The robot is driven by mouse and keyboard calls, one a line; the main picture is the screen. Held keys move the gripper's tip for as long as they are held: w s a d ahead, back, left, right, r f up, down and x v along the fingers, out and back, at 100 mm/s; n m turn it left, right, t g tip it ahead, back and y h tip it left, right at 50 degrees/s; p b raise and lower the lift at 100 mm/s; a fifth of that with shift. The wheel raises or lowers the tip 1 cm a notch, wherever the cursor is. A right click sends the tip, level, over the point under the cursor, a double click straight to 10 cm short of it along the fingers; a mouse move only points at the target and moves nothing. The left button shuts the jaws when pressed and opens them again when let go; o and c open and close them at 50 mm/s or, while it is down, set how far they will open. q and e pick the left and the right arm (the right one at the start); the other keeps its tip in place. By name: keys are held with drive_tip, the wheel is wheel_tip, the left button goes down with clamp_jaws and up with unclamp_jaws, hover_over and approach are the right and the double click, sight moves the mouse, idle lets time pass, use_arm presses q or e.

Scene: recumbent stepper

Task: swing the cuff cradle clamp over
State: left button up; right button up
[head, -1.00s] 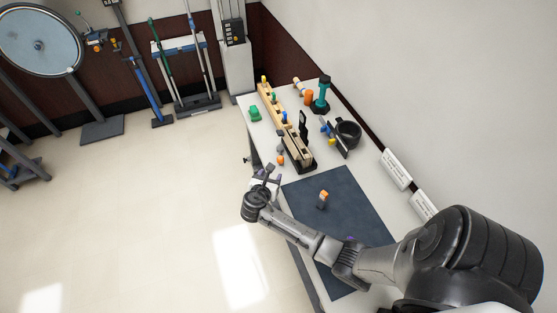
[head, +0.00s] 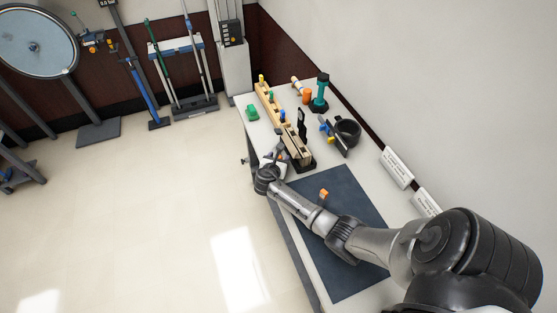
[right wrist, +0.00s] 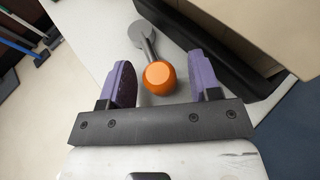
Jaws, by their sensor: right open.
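The clamp lever shows in the right wrist view as a grey arm (right wrist: 146,40) ending in an orange ball knob (right wrist: 160,78). It lies beside the dark base (right wrist: 215,60) of a beige block (right wrist: 255,28). My right gripper (right wrist: 160,62) is open, with one purple finger on each side of the knob; I cannot tell whether either touches it. My left gripper is not in view.
A dark blue mat (head: 345,235) covers the near bench, with a small orange-topped piece (head: 324,193) on it. A wall runs along the right.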

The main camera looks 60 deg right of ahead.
idle(0.3)
clamp_jaws()
idle(0.4)
